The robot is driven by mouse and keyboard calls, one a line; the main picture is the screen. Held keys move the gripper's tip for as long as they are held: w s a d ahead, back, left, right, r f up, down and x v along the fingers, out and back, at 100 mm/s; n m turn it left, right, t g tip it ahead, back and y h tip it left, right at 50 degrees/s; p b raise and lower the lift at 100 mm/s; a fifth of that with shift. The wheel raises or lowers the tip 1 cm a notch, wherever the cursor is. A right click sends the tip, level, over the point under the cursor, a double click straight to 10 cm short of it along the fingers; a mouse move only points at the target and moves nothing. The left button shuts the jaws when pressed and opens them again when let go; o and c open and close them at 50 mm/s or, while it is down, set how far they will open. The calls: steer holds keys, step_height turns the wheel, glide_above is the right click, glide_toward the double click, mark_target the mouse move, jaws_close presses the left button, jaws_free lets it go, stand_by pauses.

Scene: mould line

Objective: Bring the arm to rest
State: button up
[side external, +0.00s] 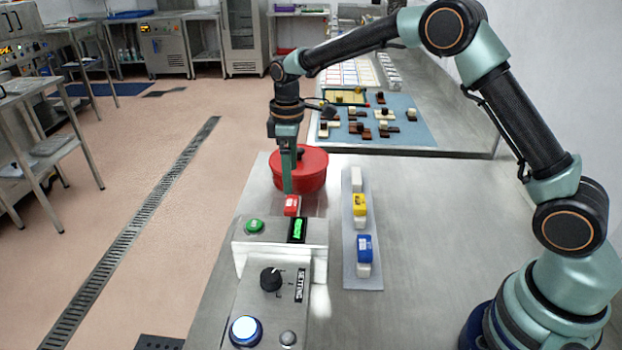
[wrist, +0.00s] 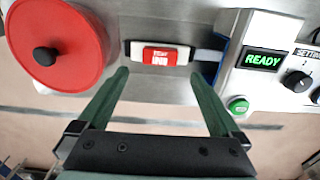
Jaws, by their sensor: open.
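My gripper (side external: 288,188) hangs from the arm, pointing down, over the left part of the steel table. It is beside the red lidded pot (side external: 310,178) and behind the red-capped block (side external: 292,204) in the side view. In the wrist view my gripper (wrist: 160,73) has its two fingers wide apart with nothing between them. The red-capped block (wrist: 160,56) lies just beyond the fingertips there, on a pale base. The red pot (wrist: 75,68) with its black knob is at the left.
A control box (side external: 251,251) with a green button (side external: 255,226), lit READY display (wrist: 264,60) and dial (side external: 270,278) stands in front. A grey strip (side external: 350,271) holds yellow-capped (side external: 359,204) and blue-capped (side external: 364,247) blocks. A blue mat (side external: 415,129) with several pieces lies behind. Table centre-right is clear.

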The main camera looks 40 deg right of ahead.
steer(key=s+d+r+m+t, duration=0.1)
steer(key=s+d+r+m, duration=0.1)
steer(key=s+r, duration=0.4)
steer(key=s+d+r+m+t, duration=0.1)
steer(key=s+r+m, duration=0.15)
steer(key=r, duration=0.55)
steer(key=s+d+m+t, duration=0.1)
steer(key=s+m, duration=0.1)
steer(key=s, duration=0.5)
steer(key=s+d+f+m+t, duration=0.1)
steer(key=s+m+t, duration=0.1)
steer(key=s, duration=0.5)
steer(key=shift+d+t, duration=0.3)
steer(key=shift+d, duration=0.1)
